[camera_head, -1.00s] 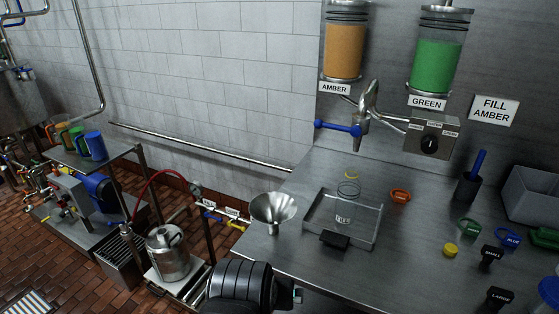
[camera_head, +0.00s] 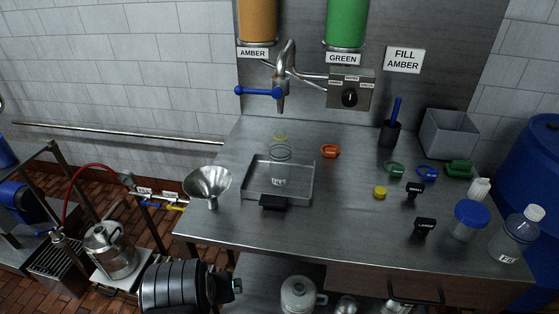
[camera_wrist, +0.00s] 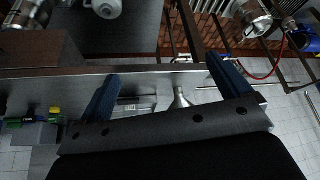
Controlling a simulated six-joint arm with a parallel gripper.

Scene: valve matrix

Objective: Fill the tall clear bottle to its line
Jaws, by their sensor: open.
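A second clear bottle (camera_head: 508,246) with a white cap and label is at the far right; I cannot tell which is the tall one. The blue tap lever (camera_head: 258,92) points left. Amber (camera_head: 257,20) and green (camera_head: 347,22) tanks hang above, with a selector box (camera_head: 363,90). A sign (camera_head: 404,60) reads FILL AMBER. My gripper (camera_wrist: 165,88) is open and empty, in front of the bench.
A metal funnel (camera_head: 207,182) sits at the bench's left edge. A grey bin (camera_head: 448,135) is at the back right. The bench's front middle is clear.

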